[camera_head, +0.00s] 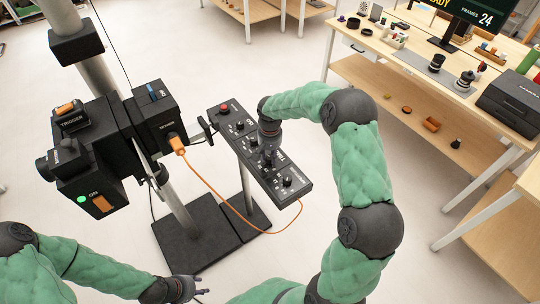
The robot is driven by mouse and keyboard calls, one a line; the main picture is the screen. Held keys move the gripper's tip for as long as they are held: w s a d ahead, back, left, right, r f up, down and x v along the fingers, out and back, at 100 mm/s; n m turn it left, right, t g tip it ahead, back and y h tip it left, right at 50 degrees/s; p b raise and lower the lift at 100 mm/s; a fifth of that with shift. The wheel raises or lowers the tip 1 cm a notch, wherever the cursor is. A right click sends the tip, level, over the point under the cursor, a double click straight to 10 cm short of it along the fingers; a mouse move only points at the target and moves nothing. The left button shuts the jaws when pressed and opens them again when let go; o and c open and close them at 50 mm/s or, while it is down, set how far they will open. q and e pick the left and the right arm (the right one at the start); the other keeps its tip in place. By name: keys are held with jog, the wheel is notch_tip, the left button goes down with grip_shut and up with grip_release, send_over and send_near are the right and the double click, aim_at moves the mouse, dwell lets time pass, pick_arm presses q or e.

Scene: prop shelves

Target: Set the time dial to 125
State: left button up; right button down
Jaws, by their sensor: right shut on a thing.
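The black control panel (228,117) is a long slanted box on a stand, with a row of dials and a red button at its far end. A label that looks like TIME is beside the dial under my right gripper. My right gripper (268,158) reaches down onto the middle of the panel and is shut on that dial, which it mostly hides. The dial's setting is too small to read. My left gripper (201,287) is low at the bottom edge, away from the panel, empty, with its fingers apart.
A black camera rig (95,160) with a green light stands left of the panel. An orange cable (215,194) loops from it towards the panel's near end. A wooden workbench (400,100) with props and a monitor (478,17) is at the right. Open floor lies between.

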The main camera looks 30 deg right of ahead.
aim_at(270, 158)
jog(key=shift+s+a+f+m, duration=0.15)
jog(key=shift+s+f+m, duration=0.15)
jog(key=shift+m, duration=0.1)
jog(key=c, duration=0.9)
grip_release()
jog(key=shift+r, duration=0.1)
jog(key=shift+w+r, duration=0.1)
jog(key=shift+w+r, duration=0.1)
jog(key=shift+r, duration=0.45)
notch_tip(270, 158, up, 11)
jog(key=shift+f, duration=0.1)
